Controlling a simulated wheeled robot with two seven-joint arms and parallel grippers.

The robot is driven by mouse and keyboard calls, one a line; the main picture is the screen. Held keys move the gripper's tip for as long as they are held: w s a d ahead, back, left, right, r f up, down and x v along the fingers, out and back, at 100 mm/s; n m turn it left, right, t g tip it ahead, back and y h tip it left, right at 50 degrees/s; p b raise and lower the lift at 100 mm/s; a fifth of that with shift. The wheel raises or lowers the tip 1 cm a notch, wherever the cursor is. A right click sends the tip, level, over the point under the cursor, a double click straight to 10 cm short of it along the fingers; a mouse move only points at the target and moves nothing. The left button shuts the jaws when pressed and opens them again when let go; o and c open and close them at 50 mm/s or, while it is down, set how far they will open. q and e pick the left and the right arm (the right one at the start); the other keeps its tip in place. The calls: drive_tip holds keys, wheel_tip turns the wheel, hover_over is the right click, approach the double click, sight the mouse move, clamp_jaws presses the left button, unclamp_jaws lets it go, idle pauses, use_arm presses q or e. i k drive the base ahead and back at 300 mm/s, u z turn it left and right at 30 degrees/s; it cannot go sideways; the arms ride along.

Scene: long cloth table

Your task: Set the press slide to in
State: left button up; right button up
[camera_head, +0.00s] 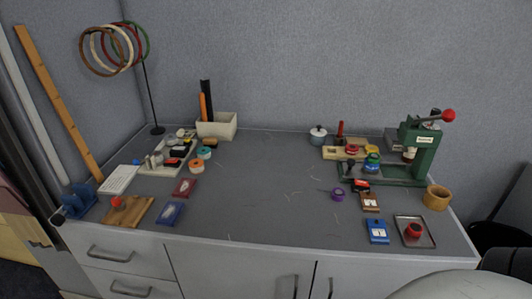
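A green hand press (425,152) stands at the right end of the grey table. Its lever ends in a red knob (448,115) at the upper right. The green base (405,181) of the press reaches to the left along the table top. Small coloured items stand in front of and beside the base and partly cover it. The press slide is too small to make out, so I cannot tell its position. Neither of my grippers is in view.
A wooden ring (437,197) and a metal tray (427,239) with a red item stand near the press. Blue (377,236) and brown (370,208) boxes lie left of the tray. The table's middle (265,190) is mostly clear, with scattered thin threads. A hoop stand (147,85) rises at the back left.

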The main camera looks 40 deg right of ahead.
sight(350, 168)
drive_tip(key=u, duration=1.05)
drive_tip(key=k, duration=1)
drive_tip(key=z, duration=1.65)
